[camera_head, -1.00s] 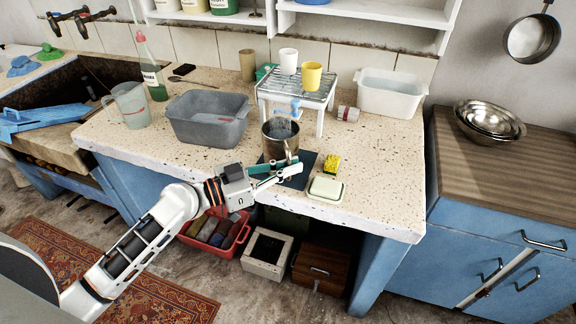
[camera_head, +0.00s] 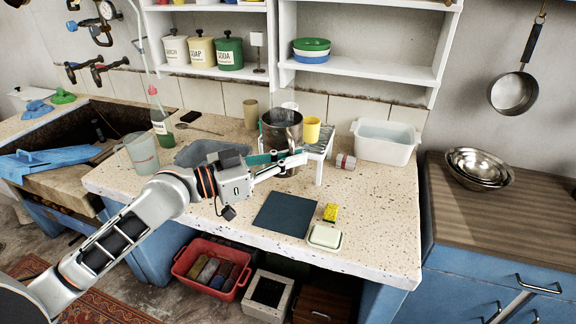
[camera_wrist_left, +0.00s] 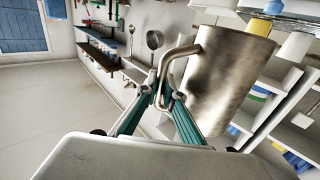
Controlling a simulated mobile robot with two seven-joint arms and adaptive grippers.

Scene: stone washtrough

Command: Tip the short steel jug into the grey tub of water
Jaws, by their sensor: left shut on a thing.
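The short steel jug (camera_head: 281,128) is held up off the worktop in front of the small white stand, and looks about upright. My left gripper (camera_head: 287,160) is shut on its handle; in the left wrist view the handle (camera_wrist_left: 172,58) sits between the teal fingers (camera_wrist_left: 163,98), with the jug body (camera_wrist_left: 225,85) to the right. Its contents cannot be made out. The grey tub (camera_head: 190,153) stands on the worktop, left of the jug, partly hidden by my left gripper and wrist. My right gripper is not in view.
A dark mat (camera_head: 285,214) lies bare, with a yellow sponge (camera_head: 330,212) and a pale soap dish (camera_head: 324,236) to its right. A yellow cup (camera_head: 312,129) is on the stand. A clear pitcher (camera_head: 141,152) is left of the tub. A white basin (camera_head: 385,142) is at the right.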

